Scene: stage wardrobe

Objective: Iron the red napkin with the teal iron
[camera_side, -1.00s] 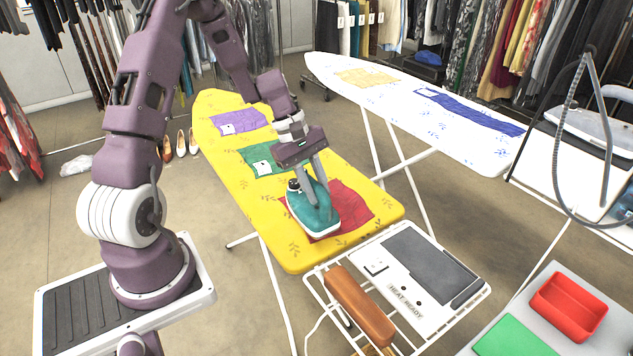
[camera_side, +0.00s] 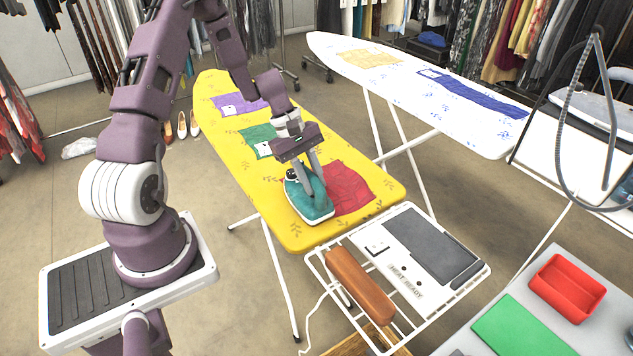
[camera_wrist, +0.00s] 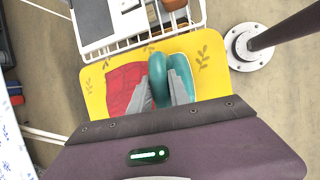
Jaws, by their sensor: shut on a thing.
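The red napkin (camera_side: 350,188) lies on the yellow ironing board near its front end, and it also shows in the wrist view (camera_wrist: 121,84). The teal iron (camera_side: 312,207) stands sole down at the napkin's left side in the side view. It hides that edge, so I cannot tell how much of its sole is on the cloth. My gripper (camera_side: 308,184) is shut on the iron's handle from above. In the wrist view the fingers (camera_wrist: 169,92) close around the teal handle (camera_wrist: 157,75).
The yellow board (camera_side: 295,238) also bears a green cloth (camera_side: 258,137) and a purple cloth (camera_side: 232,104). A white wire rack (camera_side: 432,222) with a brown roll (camera_side: 358,285) adjoins its front end. A white board (camera_side: 420,130) stands behind right. A red tray (camera_side: 568,287) is at right.

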